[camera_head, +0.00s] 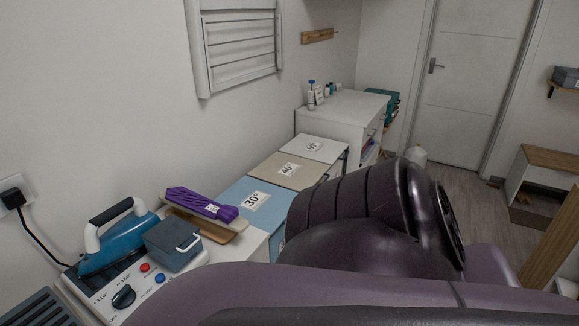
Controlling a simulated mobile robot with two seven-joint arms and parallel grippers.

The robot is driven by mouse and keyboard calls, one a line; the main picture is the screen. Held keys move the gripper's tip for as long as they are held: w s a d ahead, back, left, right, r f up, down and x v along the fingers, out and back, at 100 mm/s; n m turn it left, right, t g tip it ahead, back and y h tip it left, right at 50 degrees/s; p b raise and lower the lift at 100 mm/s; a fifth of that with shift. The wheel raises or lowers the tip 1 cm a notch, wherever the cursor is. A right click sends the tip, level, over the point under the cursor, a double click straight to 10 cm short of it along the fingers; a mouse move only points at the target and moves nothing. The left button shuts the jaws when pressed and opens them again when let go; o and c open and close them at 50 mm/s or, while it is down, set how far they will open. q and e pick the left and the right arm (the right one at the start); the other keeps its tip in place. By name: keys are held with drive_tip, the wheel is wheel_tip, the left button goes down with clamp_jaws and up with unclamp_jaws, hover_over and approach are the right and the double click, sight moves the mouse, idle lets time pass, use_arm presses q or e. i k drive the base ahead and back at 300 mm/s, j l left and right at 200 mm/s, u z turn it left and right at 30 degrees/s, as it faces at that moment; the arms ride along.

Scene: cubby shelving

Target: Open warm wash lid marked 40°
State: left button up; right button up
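The warm wash lid is the beige one marked 40° (303,172), in the middle of a row of bins along the left wall. It lies flat and looks closed. A blue lid marked 30° (236,192) is on its near side, and a white lid marked 60° (322,146) is on its far side. A dark purple arm of mine fills the lower right foreground and hides the right side and fronts of the bins. Neither gripper can be made out in the view.
A counter in the lower left holds a blue iron (119,243), a grey box (173,245) and a purple bundle (202,203) on a board. A white cabinet (341,112) with bottles stands past the bins. A drying rack (238,45) hangs above. Floor shows by the door (470,80).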

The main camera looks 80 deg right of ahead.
sight(293, 172)
drive_tip(key=k+l+z, duration=0.1)
drive_tip(key=z, duration=0.4)
drive_tip(key=l+z, duration=0.3)
drive_tip(key=z, duration=0.2)
drive_tip(key=l+z, duration=0.45)
drive_tip(key=l, duration=0.8)
drive_tip(key=i+l+z, duration=0.1)
drive_tip(key=l, duration=0.35)
drive_tip(key=i+l, duration=0.1)
drive_tip(key=l, duration=0.35)
drive_tip(key=i+l+z, duration=0.1)
drive_tip(key=l, duration=0.35)
